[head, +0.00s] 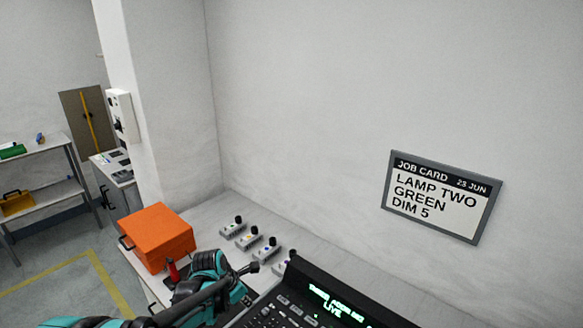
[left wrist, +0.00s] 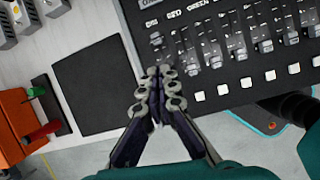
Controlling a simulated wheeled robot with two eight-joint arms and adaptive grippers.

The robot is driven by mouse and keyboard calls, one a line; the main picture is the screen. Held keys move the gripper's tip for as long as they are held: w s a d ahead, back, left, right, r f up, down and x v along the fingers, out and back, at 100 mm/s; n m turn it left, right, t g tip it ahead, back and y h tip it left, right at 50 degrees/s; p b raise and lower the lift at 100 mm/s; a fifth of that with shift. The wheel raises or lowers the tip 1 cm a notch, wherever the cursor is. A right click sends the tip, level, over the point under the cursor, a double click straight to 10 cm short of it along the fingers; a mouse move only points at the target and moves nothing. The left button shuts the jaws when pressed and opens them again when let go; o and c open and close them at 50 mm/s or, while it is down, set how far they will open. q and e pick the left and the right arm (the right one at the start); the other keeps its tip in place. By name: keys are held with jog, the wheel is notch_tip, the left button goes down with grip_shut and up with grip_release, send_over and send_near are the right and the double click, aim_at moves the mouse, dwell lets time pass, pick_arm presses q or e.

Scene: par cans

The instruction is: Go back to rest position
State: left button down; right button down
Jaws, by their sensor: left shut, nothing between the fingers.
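My left gripper (head: 250,268) is in front of the orange box and to the left of the black lighting desk (head: 285,307) in the head view. In the left wrist view the gripper (left wrist: 160,72) is shut and empty, its fingertips over the left edge of the desk (left wrist: 222,82), near the faders. Whether the tips touch the desk cannot be told. The desk has labelled faders, a row of white buttons and a lit green display (head: 335,303) that includes the word LIVE. My right gripper is not in view.
An orange box (head: 160,236) and several small grey switch units (head: 248,238) stand on the bench. A black pad (left wrist: 92,84) lies beside the desk, near red and green handles (left wrist: 42,130). A wall job card (head: 442,197) reads LAMP TWO GREEN DIM 5. Shelves (head: 45,180) stand far left.

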pick_arm(q)
jog(key=s+a+r+m+t+y+b, duration=0.1)
jog(key=s+r+m, duration=0.2)
jog(key=s+m, duration=0.8)
jog(key=s+a+r+m+t+y+b, duration=0.1)
jog(key=s+r+m+t+b, duration=0.1)
jog(key=s+m, duration=0.9)
jog(key=r+m, duration=0.1)
jog(key=m, duration=0.3)
jog(key=shift+s+a+r+m+t+y, duration=0.15)
jog(key=shift+s+a+m+t+y, duration=0.15)
jog(key=shift+s, duration=0.05)
